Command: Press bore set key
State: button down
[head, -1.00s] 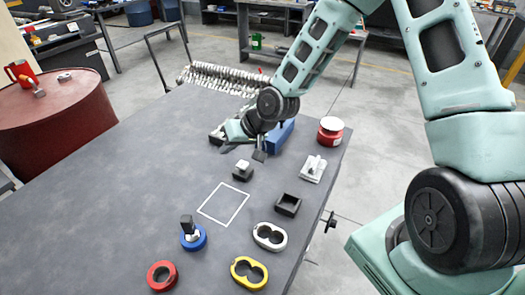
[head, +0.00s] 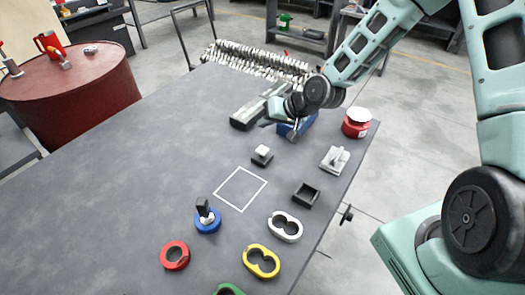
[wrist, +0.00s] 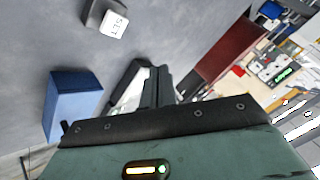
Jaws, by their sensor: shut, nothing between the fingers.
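The set key (head: 262,154) is a small dark block with a white cap, standing on the grey table. In the wrist view the cap (wrist: 114,25) reads "SET" and lies at the upper left, clear of my fingers. My gripper (head: 292,134) is shut and empty, behind and to the right of the key in the head view, apart from it. Its dark fingers (wrist: 157,78) show in the wrist view. I cannot tell whether the cap is pushed in.
A blue block (head: 306,123) stands close by my gripper. A long dark block (head: 250,113) lies behind the key. A red pot (head: 356,123), a white fixture (head: 335,159) and a black open box (head: 305,195) stand to the right. The left of the table is clear.

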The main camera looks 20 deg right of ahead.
aim_at(265, 151)
notch_tip(265, 151, down, 8)
jog(key=b, duration=0.5)
jog(key=shift+r+b, duration=0.1)
jog(key=shift+b, duration=0.3)
dwell(1.4)
jog(key=shift+f, duration=0.4)
jog(key=shift+f+b, duration=0.55)
dwell(0.6)
dwell(0.4)
jog(key=shift+r+p, duration=0.9)
jog(key=shift+r, duration=0.1)
notch_tip(265, 151, up, 5)
jog(key=p, duration=0.4)
